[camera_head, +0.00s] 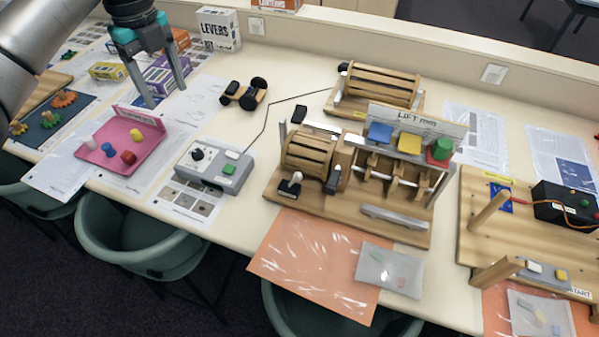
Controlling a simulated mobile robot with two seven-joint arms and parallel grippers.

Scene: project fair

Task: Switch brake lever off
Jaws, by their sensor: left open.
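A wooden lift machine (350,215) stands on the table, with a ribbed drum (308,152) at its left. At its front left corner is a small lever with a pale knob (297,177) on a black base. A dark upright lever (333,178) stands just right of the drum. I cannot tell from labels which one is the brake lever. My left gripper (167,97) is open and empty, pointing down at the upper left, well away from the machine. My right gripper is not in view.
A grey control box (213,166) with a cable sits left of the machine. A pink tray (122,158) with coloured pegs is further left. A wheeled cart (245,93) and a second drum (377,87) stand behind. A wooden board (475,250) is at right.

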